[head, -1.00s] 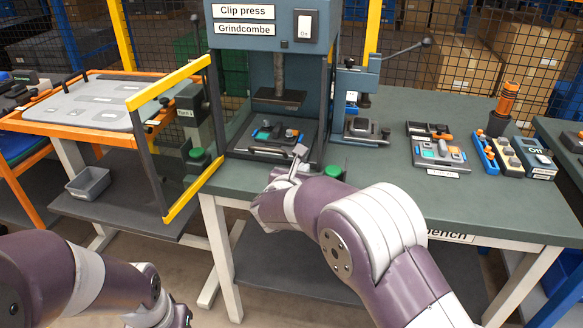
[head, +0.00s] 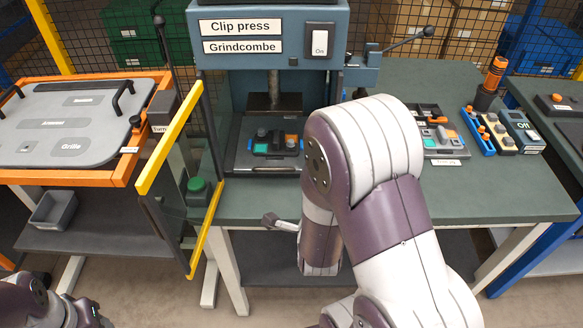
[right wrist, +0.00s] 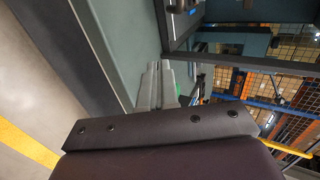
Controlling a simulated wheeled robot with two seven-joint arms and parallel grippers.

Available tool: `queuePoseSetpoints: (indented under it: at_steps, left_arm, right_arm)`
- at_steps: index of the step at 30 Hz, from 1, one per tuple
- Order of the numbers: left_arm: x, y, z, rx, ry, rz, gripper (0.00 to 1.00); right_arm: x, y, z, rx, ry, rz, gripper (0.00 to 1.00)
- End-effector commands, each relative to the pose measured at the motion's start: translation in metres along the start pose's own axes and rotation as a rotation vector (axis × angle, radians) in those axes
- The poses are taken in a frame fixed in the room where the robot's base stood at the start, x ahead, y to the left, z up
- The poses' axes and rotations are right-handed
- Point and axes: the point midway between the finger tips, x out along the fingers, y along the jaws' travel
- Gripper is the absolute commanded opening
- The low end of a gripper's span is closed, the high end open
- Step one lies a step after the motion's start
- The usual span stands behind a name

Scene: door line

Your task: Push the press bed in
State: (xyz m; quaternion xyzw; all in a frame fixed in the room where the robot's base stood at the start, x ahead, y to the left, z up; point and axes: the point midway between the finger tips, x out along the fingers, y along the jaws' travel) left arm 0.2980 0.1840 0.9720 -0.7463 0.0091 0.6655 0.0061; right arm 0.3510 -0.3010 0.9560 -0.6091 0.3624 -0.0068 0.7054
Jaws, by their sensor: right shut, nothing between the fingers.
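The clip press (head: 272,42) stands on the green bench, its switch (head: 320,41) reading On. Its dark press bed (head: 237,160) lies low in the press opening, below the ram plate (head: 262,103), with a clip assembly (head: 275,143) on it. My right arm covers the bed's right side. My right gripper (head: 270,220) is shut and empty, in front of the bench edge and apart from the bed. Its closed fingers also show in the right wrist view (right wrist: 155,85). Part of my left arm shows at bottom left, without its gripper.
A yellow-edged guard door (head: 171,136) stands open left of the press, near a green button (head: 197,184). An orange-framed table (head: 62,175) stands further left. Parts trays and small devices (head: 520,130) lie on the bench at right.

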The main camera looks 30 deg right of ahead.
Motion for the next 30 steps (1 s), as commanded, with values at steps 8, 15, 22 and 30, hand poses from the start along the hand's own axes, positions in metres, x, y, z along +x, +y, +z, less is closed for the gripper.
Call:
queuePoseSetpoints:
  at_steps: [8,15,22,30]
  left_arm:
    - [0.004,0.0,0.0,0.0,0.0,0.0,0.51]
    - [0.004,0.0,0.0,0.0,0.001,0.0,0.51]
    - [-0.003,0.0,-0.001,0.0,0.001,0.0,0.51]
    - [-0.004,0.0,-0.001,0.0,0.001,0.0,0.51]
  right_arm:
    - [0.049,0.001,-0.001,0.002,0.005,0.001,0.0]
    - [0.1,0.0,-0.001,0.003,0.004,0.001,0.0]
    - [0.126,-0.018,-0.001,0.004,0.002,-0.001,0.0]
    - [0.133,-0.021,0.0,0.004,0.002,-0.001,0.0]
